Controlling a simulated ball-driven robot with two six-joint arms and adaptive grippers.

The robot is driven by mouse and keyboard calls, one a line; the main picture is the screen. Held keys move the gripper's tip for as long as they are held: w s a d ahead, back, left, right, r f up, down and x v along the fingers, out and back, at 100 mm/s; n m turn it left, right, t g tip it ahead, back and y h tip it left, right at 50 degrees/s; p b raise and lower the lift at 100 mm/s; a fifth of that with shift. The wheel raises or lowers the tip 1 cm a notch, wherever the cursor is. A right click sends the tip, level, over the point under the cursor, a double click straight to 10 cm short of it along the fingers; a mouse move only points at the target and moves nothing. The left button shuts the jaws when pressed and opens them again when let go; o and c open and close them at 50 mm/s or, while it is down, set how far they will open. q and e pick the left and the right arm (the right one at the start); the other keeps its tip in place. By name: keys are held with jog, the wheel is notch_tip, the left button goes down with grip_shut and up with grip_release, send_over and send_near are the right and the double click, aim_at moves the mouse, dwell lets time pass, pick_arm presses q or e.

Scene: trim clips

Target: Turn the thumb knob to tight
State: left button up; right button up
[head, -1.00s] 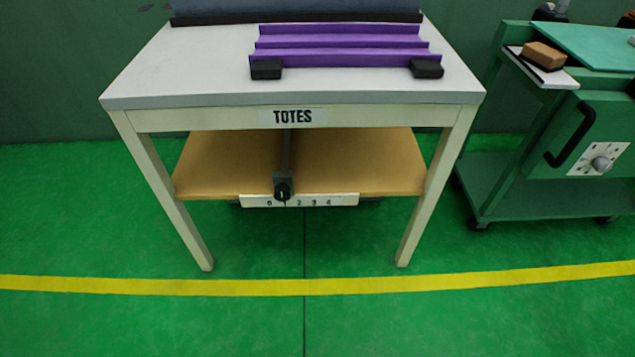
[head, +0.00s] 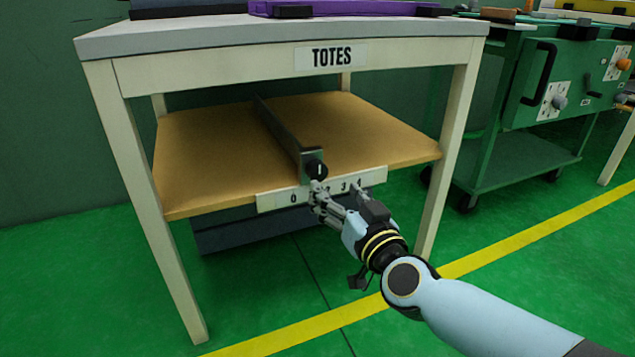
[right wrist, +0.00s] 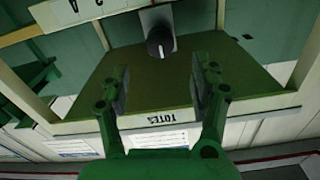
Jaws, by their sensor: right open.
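The thumb knob (head: 316,169) is black with a white pointer line that looks roughly upright. It sits on the front end of a grey divider (head: 283,131) on the wooden lower shelf of the TOTES table. My right gripper (head: 337,191) is open and empty, just in front of and below the knob at the shelf's front edge. In the right wrist view the knob (right wrist: 160,42) shows beyond the open fingers (right wrist: 166,80), with no finger around it. The left gripper is not in view.
A white number strip (head: 272,201) runs along the shelf's front edge, partly hidden by my gripper. The table's legs (head: 452,150) flank the shelf. A purple tray (head: 345,8) is on the tabletop. A green cart (head: 560,95) with knobs stands at right.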

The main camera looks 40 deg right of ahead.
aim_at(320, 174)
jog(key=b+x, duration=0.1)
jog(key=x, duration=0.6)
jog(key=shift+w+f, duration=0.1)
jog(key=shift+w, duration=0.3)
jog(key=shift+w+d, duration=0.2)
jog(key=shift+w, duration=0.35)
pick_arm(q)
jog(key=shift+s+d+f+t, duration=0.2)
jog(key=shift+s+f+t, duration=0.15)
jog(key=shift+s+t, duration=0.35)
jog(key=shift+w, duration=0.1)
pick_arm(e)
jog(key=c, duration=1.2)
